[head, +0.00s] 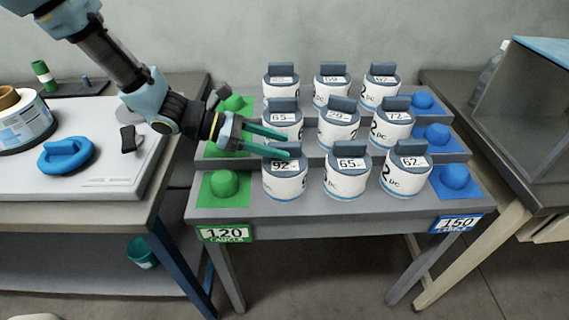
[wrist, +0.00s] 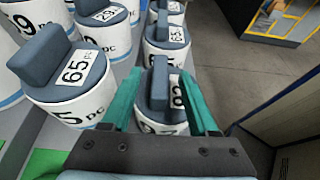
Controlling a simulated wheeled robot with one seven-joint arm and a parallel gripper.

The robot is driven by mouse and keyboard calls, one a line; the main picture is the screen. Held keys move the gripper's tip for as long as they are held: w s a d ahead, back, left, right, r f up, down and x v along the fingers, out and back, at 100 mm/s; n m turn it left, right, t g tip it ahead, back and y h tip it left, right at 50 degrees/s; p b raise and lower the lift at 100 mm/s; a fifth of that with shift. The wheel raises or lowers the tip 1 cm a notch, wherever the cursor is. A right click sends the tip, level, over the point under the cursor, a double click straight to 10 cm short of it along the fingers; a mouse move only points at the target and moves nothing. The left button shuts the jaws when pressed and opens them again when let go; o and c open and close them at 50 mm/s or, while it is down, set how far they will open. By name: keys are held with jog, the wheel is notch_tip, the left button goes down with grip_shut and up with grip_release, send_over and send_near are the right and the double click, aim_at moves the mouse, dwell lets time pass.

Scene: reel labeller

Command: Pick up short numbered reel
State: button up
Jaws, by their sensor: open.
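Several white reels with blue-grey lids, upright handles and number labels stand in stepped rows on the rack. The front-left reel (head: 286,184) reads 92 in the head view. It also shows at the centre of the wrist view (wrist: 159,112), its label partly covered by a finger. My gripper (head: 267,142) reaches in from the left, open and empty, at this reel's top. In the wrist view its two fingers (wrist: 160,88) appear on either side of the handle. Contact cannot be told. The front-middle reel (head: 346,178) reads 65 and the front-right reel (head: 408,174) reads 62.
Green pads with domes (head: 223,186) line the rack's left side, and blue ones (head: 455,181) its right. A green sign (head: 224,233) reads 120, a blue sign (head: 458,223) 150. A left bench (head: 70,195) holds a blue handled disc (head: 66,155). Reels stand close behind and beside my gripper.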

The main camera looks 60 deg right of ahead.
jog(key=shift+x, duration=1.05)
grip_shut()
dwell(0.6)
